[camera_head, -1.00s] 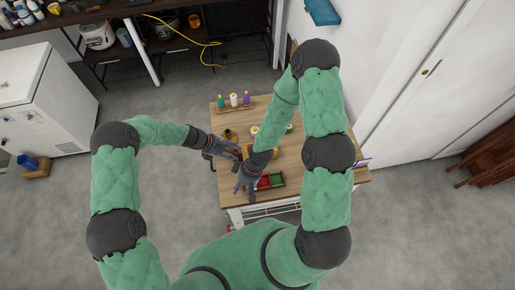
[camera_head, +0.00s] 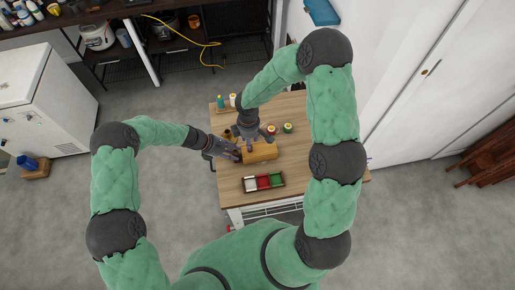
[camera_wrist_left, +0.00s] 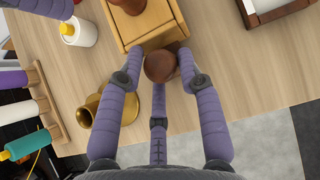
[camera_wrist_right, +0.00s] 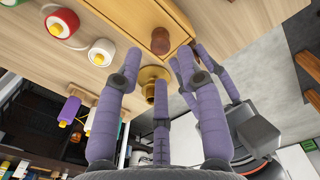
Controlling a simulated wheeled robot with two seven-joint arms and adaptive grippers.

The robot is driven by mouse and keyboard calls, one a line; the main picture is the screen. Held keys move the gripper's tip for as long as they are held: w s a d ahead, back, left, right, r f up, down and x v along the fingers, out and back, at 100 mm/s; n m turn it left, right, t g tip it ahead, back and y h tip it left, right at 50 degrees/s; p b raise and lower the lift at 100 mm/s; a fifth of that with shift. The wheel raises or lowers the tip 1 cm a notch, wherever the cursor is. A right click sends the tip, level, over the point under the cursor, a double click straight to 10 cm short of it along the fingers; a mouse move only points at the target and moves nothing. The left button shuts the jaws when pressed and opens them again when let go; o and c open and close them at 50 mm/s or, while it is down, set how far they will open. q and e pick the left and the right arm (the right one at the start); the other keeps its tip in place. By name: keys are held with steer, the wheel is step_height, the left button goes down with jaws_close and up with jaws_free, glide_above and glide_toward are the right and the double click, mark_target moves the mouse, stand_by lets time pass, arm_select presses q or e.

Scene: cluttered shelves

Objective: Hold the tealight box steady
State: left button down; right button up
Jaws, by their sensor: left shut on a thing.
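The tealight box (camera_head: 264,152) is a light wooden box on the table, with its front face and knobs showing in the left wrist view (camera_wrist_left: 143,27). My left gripper (camera_head: 236,155) is at the box's left end. In the left wrist view its fingers close around a round brown knob (camera_wrist_left: 160,66) against the box's face. My right gripper (camera_head: 252,138) is above the box's back left part. In the right wrist view its fingers are spread, with a brown knob (camera_wrist_right: 160,41) on the box just beyond them and nothing between them.
A tray (camera_head: 263,191) with white, red and green compartments lies in front of the box. A brass-coloured vessel (camera_wrist_left: 104,106) sits close to my left gripper. The table's right part is clear.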

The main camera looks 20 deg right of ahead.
mark_target(260, 147)
steer(key=shift+f, duration=2.4)
steer(key=shift+c, duration=0.2)
jaws_close()
